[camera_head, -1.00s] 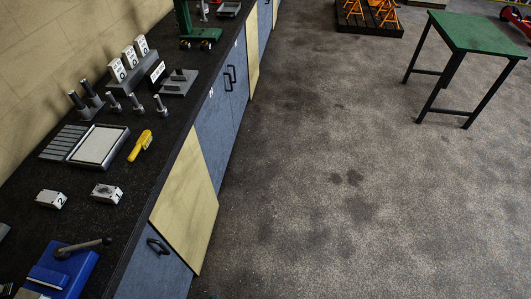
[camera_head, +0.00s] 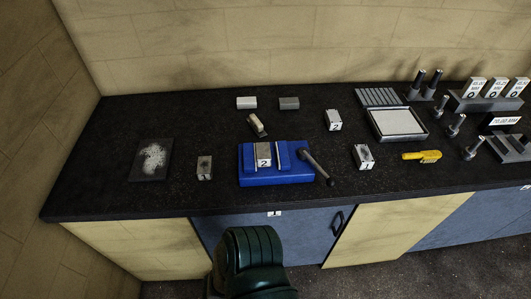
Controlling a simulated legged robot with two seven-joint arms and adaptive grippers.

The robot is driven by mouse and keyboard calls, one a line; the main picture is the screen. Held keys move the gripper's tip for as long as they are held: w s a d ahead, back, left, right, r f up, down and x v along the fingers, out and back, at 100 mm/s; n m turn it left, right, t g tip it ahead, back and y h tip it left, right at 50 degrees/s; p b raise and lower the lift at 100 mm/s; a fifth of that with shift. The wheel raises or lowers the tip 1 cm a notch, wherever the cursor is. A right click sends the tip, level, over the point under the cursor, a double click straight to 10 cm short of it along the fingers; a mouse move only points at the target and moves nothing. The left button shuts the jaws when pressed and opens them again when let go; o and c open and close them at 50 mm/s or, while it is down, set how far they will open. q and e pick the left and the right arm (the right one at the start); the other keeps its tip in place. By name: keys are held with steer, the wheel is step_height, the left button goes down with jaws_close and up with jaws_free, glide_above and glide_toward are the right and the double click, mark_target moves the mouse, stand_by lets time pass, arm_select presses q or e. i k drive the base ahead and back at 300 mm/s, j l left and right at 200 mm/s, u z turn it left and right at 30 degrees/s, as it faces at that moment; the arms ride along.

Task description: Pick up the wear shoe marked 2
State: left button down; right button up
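Two blocks marked 2 show on the black bench top. One light grey block marked 2 (camera_head: 333,120) stands free on the bench, left of a grey tray. Another grey block marked 2 (camera_head: 263,154) sits in a blue vise (camera_head: 275,178) with a dark lever handle (camera_head: 317,167) on its right. A block marked 1 (camera_head: 363,157) stands right of the vise, and a darker block with a small label (camera_head: 204,167) stands left of it. I cannot tell from looks alone which block is the wear shoe. Neither gripper is in view.
Behind the vise lie two plain blocks (camera_head: 246,103) (camera_head: 289,103) and a small tilted piece (camera_head: 257,125). A speckled plate (camera_head: 151,160) lies at left. Right are the tray (camera_head: 397,123), a yellow tool (camera_head: 422,155) and upright pins (camera_head: 440,104). Cabinets (camera_head: 400,228) front the bench.

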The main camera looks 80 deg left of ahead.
mark_target(263, 150)
steer(key=u, duration=2.55)
